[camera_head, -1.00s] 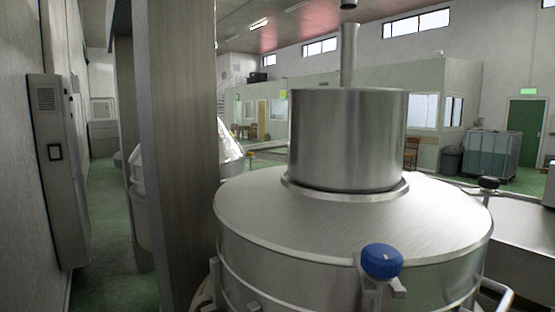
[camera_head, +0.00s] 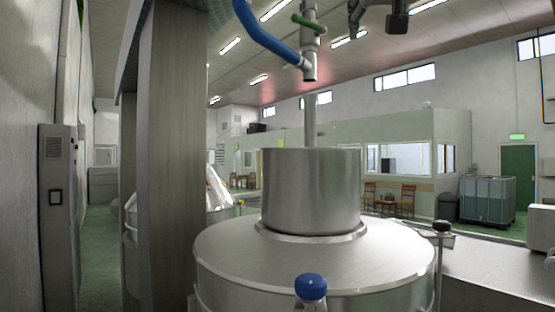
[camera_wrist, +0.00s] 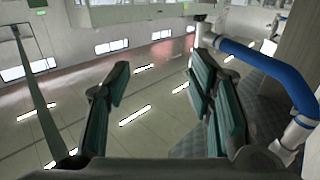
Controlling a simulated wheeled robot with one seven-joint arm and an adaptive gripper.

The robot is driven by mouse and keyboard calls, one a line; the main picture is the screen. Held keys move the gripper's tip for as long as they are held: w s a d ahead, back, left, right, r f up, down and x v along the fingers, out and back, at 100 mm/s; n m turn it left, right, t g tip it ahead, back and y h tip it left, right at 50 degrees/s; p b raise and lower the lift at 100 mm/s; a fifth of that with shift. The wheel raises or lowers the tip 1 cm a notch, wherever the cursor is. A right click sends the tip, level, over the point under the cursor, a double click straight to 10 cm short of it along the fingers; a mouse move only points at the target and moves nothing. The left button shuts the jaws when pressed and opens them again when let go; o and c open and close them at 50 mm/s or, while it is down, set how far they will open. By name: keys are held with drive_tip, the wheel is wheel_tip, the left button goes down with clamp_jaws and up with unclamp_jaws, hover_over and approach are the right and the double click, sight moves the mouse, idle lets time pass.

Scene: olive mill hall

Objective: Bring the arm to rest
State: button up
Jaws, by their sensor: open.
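My gripper (camera_wrist: 160,67) shows in the wrist view with its dark teal finger pads apart. The space between the fingers is empty, with only the distant ceiling and its lamps behind. In the head view a dark shape (camera_head: 384,17) at the top edge, right of the hanging pipe, may be part of my arm or gripper; it is cut off, so I cannot tell. The rest of my arm is out of view.
A steel tank (camera_head: 315,262) with a raised cylinder (camera_head: 311,190) stands close in front. A blue hose (camera_head: 262,38) and valve pipe (camera_head: 309,65) hang above it; the hose (camera_wrist: 265,65) is right of the fingers in the wrist view. A steel column (camera_head: 180,160) stands left.

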wheel_tip(320, 180, down, 34)
drive_tip(key=d+n+g+b, duration=0.1)
drive_tip(key=d+g+b, duration=0.1)
drive_tip(key=g+b, duration=0.45)
drive_tip(key=s+f+g+y+b, duration=0.1)
drive_tip(key=s+f, duration=0.3)
drive_tip(key=f, duration=0.5)
drive_tip(key=s+f+g+y+b, duration=0.1)
drive_tip(key=s+f+g, duration=0.2)
drive_tip(key=f, duration=0.7)
drive_tip(key=s+f+g+b, duration=0.1)
drive_tip(key=s+f, duration=0.4)
drive_tip(key=f, duration=0.5)
drive_tip(key=shift+a+f+n+g+y, duration=0.15)
drive_tip(key=shift+n+g+y, duration=0.25)
drive_tip(key=shift+g, duration=0.05)
